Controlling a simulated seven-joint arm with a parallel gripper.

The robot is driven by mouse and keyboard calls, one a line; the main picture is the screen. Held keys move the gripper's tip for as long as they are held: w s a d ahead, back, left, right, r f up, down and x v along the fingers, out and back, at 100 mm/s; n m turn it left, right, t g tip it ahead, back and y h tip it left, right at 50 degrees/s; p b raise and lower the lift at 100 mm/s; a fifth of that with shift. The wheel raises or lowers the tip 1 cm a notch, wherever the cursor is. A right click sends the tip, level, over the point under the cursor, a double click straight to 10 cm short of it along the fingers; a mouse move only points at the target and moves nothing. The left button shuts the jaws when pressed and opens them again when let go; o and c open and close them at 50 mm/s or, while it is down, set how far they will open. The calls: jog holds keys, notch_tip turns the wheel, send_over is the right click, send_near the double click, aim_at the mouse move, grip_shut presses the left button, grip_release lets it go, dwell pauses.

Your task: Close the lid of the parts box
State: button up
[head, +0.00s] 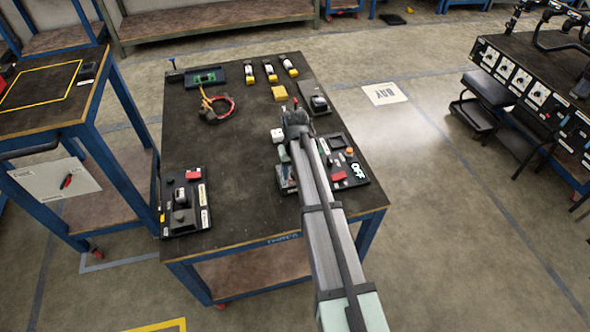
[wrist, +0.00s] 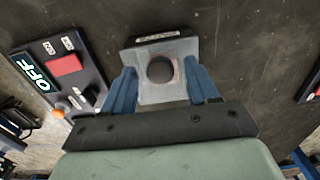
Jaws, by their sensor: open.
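I cannot tell for certain which thing is the parts box. A small dark box-like thing (head: 318,103) with a pale part sits near the table's right edge in the head view; its lid is too small to make out. Whether the fingers touch the block I cannot tell. In the head view my arm mostly hides the gripper (head: 287,176), low over the table's right half.

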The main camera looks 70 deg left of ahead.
jog(key=shift+r, duration=0.1)
notch_tip(320, 180, up, 14)
jog(key=shift+f, duration=0.2)
dwell(0.4)
dwell(0.5)
